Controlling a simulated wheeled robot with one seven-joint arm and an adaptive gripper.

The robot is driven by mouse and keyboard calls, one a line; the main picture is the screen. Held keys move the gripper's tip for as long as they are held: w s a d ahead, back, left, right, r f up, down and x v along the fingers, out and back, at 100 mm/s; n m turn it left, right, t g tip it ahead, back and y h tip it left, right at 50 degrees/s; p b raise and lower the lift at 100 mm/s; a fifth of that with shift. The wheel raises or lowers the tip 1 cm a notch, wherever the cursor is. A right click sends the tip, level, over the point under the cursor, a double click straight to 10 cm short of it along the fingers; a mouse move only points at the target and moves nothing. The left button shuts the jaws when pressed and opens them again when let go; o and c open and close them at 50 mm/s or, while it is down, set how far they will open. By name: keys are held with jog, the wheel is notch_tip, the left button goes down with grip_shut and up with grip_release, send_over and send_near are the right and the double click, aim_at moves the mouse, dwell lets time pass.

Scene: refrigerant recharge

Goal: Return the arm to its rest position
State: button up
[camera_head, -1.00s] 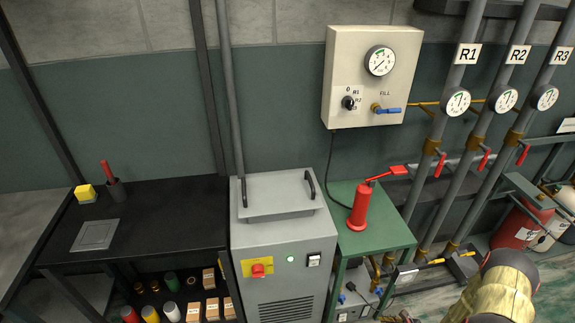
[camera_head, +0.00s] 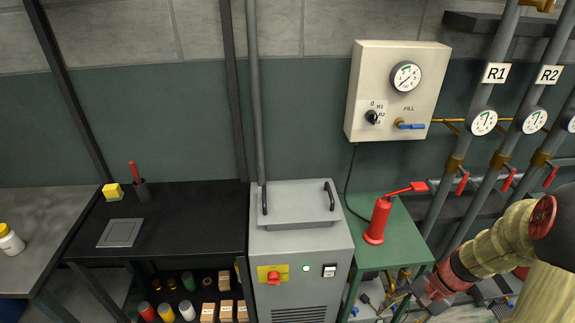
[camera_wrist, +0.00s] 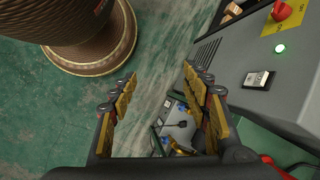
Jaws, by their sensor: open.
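My arm (camera_head: 494,246), in a yellowish sleeve with dark red and black joints, reaches in from the right edge of the head view. Its lower end is in front of the pipes, to the right of the green stand. In the wrist view my gripper (camera_wrist: 164,88) is open, with its two yellow-padded fingers wide apart. Nothing is held between them. Green floor shows beyond the fingertips, and the grey machine (camera_wrist: 235,60) is close on the right.
The grey machine (camera_head: 300,246) stands beside the green stand (camera_head: 408,240) with a red extinguisher-like bottle (camera_head: 378,222). A black workbench (camera_head: 185,225) is to its left. Upright pipes and a wall gauge box (camera_head: 385,75) are behind. Open green floor (camera_wrist: 50,115) shows at left in the wrist view.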

jog(key=s+a+r+n+t+h+p, duration=0.1)
jog(key=s+a+r+n+t, duration=0.1)
jog(key=r, duration=0.8)
jog(key=s+a+r+n+t+h+p, duration=0.2)
jog(key=a+r+n, duration=0.3)
jog(key=r, duration=0.6)
jog(key=s+a+r+n+t+h+p, duration=0.1)
jog(key=s+a+r+n+t+h, duration=0.1)
jog(key=r, duration=0.8)
jog(key=s+a+n, duration=0.1)
jog(key=s+a, duration=0.1)
jog(key=shift+s+r+n, duration=0.3)
jog(key=shift+r+n, duration=0.1)
